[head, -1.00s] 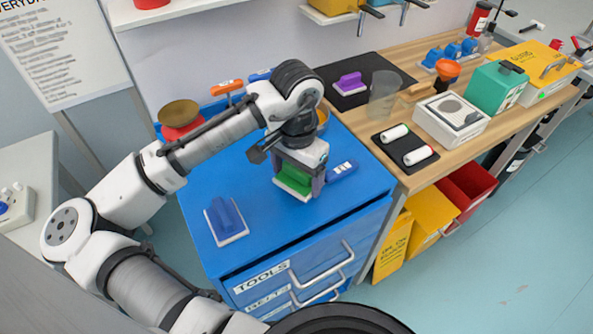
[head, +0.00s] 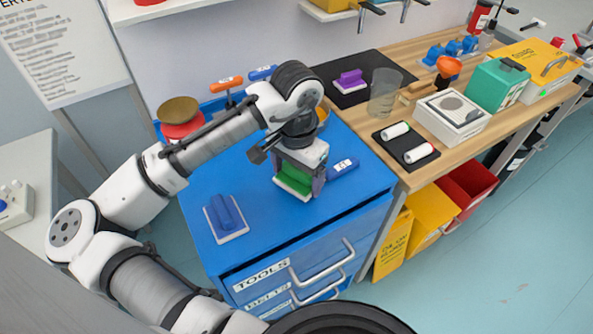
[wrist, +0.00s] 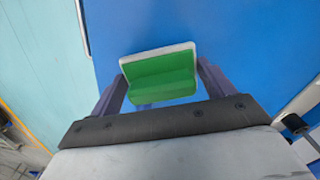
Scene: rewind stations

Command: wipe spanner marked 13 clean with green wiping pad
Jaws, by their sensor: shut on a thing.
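My gripper (head: 303,172) is shut on the green wiping pad (head: 291,187) above the blue cabinet top. In the wrist view the green pad (wrist: 160,78) sits between the two fingers, with a pale base along its far edge. I cannot tell whether the pad touches the surface. A blue handle with a white label (head: 343,169) lies just right of the gripper on the cabinet; its mark is too small to read. I cannot make out a spanner marked 13 in either view, and the gripper may hide part of what lies there.
A blue pad (head: 226,218) lies at the front left of the blue cabinet (head: 215,185). A blue bin with an orange handle (head: 226,85) stands behind it. The wooden bench (head: 425,175) at right holds a clear cup (head: 384,95) and a white box (head: 452,115).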

